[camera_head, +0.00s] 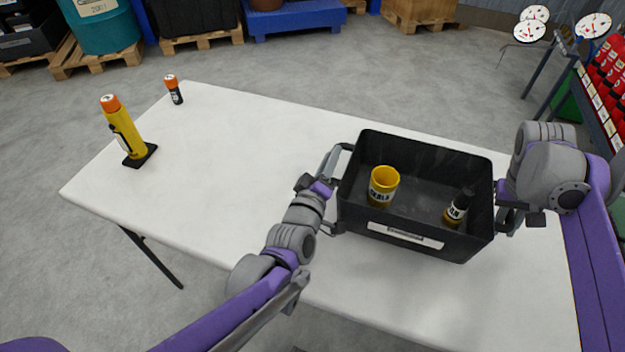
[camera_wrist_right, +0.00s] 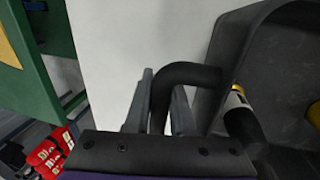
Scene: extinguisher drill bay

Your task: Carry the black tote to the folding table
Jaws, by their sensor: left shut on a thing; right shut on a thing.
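The black tote (camera_head: 417,240) is at the right half of the white folding table (camera_head: 250,150), over its top; I cannot tell whether its base touches the table. Inside it are a yellow cup-like container (camera_head: 383,186) and a black bottle (camera_head: 459,207) with a pale label. My left gripper (camera_head: 337,190) is shut on the tote's left handle. My right gripper (camera_head: 508,207) is at the tote's right side. In the right wrist view its fingers (camera_wrist_right: 160,105) are closed around the tote's black right handle (camera_wrist_right: 190,75). The tote looks about level.
A yellow flashlight (camera_head: 128,135) with an orange top stands on a black base at the table's left. A small black and orange cylinder (camera_head: 173,90) stands near the far left corner. Pallets and a blue platform (camera_head: 295,17) lie behind. A rack with gauges (camera_head: 592,26) and red items stands at right.

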